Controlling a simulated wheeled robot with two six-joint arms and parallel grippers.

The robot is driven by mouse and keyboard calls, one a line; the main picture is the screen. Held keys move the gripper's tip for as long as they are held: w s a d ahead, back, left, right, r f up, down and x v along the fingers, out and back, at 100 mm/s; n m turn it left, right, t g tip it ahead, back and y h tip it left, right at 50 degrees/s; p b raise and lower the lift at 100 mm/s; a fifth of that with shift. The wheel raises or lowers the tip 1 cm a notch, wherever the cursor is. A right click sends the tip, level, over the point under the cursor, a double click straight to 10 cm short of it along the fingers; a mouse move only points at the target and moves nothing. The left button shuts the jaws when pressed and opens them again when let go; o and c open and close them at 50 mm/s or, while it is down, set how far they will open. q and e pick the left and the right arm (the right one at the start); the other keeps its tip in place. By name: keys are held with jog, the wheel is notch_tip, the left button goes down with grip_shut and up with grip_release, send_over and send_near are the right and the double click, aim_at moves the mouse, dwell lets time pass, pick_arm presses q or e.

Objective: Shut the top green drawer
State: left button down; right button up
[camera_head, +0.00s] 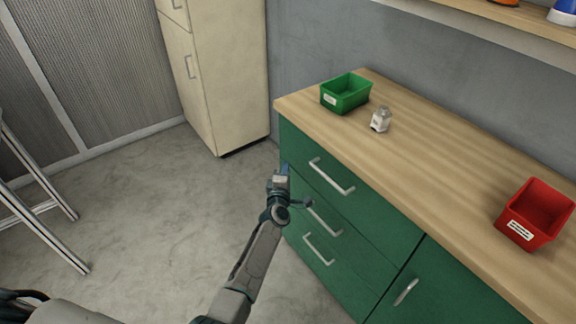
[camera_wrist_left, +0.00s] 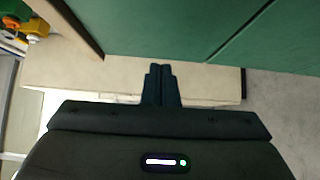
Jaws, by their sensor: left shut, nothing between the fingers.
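The top green drawer (camera_head: 375,205) is the upper one in the left column of the green cabinet. Its front looks flush under the wooden counter, with no open gap visible. Its silver handle (camera_head: 331,176) is in plain view. My left gripper (camera_head: 284,170) is shut and empty at the left end of the drawer fronts, left of that handle. Whether it touches the front I cannot tell. In the left wrist view the closed fingers (camera_wrist_left: 161,70) point toward green panels (camera_wrist_left: 180,30) with a dark seam. My right gripper is not in view.
On the counter (camera_head: 440,160) stand a green bin (camera_head: 346,94), a small whitish bottle (camera_head: 381,120) and a red bin (camera_head: 535,214). Lower drawers have handles (camera_head: 318,249). A cream cabinet (camera_head: 215,75) stands behind left.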

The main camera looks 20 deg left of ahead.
pick_arm(q)
jog(key=s+d, duration=0.1)
jog(key=s, duration=0.7)
jog(key=s+a+f+m+g+h, duration=0.1)
jog(key=s+f+m+g, duration=0.25)
jog(key=s+f, duration=0.5)
jog(key=s+f+m+g+h, duration=0.15)
jog(key=s+f+m, duration=0.3)
jog(key=f, duration=0.75)
jog(key=s+a+f+m+g, duration=0.1)
jog(key=s+f+m+g, duration=0.2)
jog(key=s+f, duration=0.6)
jog(key=s+a+f+m+g, duration=0.3)
jog(key=s+f, duration=0.3)
jog(key=s, duration=0.5)
jog(key=s+a+f+m+g, duration=0.2)
jog(key=s+f, duration=0.4)
jog(key=s, duration=0.5)
jog(key=s+a+f+m+g+y, duration=0.1)
jog(key=s+a+f+m+g, duration=0.2)
jog(key=s, duration=0.9)
notch_tip(320, 180, down, 3)
jog(key=shift+a+m+g, duration=0.3)
jog(key=shift+a+m, duration=0.1)
jog(key=shift+a, duration=0.4)
